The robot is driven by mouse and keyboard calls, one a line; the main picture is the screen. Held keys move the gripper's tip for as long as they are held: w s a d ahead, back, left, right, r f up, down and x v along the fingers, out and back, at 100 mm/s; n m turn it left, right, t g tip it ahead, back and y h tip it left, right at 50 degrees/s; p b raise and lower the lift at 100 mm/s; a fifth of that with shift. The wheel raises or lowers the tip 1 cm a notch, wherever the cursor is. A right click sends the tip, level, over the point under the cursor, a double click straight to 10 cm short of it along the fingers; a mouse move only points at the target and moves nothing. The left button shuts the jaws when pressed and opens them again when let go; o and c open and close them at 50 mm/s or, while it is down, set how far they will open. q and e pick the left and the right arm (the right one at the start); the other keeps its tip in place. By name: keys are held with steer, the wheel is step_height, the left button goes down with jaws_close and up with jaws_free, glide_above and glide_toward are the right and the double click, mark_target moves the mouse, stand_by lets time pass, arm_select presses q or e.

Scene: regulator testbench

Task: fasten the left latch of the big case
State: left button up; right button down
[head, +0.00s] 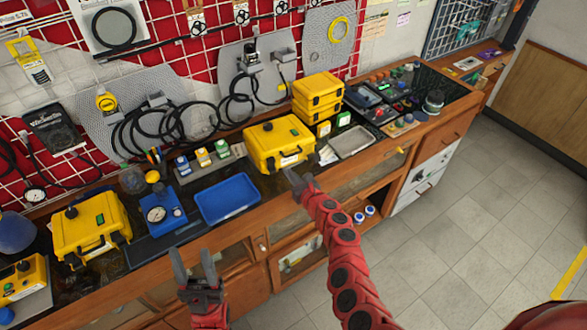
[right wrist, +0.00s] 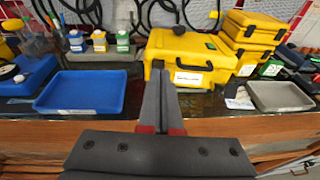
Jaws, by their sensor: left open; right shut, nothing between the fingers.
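The big yellow case (head: 279,142) stands closed on the bench, and its front also shows in the right wrist view (right wrist: 192,50). A dark latch (right wrist: 158,64) is on the left of its front, just beyond my right fingertips; its exact position is too small to tell. My right gripper (head: 294,178) is shut and empty in front of the case's lower front. In the right wrist view its fingers (right wrist: 159,75) point at the case's left front; contact cannot be told. My left gripper (head: 194,262) is open and empty, in front of the bench.
A blue tray (head: 228,199) lies left of the case, and a grey tray (head: 351,142) lies right. Two stacked smaller yellow cases (head: 317,95) stand behind right. Another yellow case (head: 91,226) and a blue gauge unit (head: 164,211) stand further left. Floor in front is clear.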

steer(key=shift+s+d+r+b, duration=0.2)
steer(key=shift+s+r+b, duration=0.2)
steer(key=shift+r, duration=0.1)
steer(key=shift+s+d+r+b, duration=0.2)
steer(key=shift+s+r+b, duration=0.15)
steer(key=shift+r, duration=0.1)
steer(key=shift+w+a, duration=0.1)
steer(key=shift+f, duration=0.1)
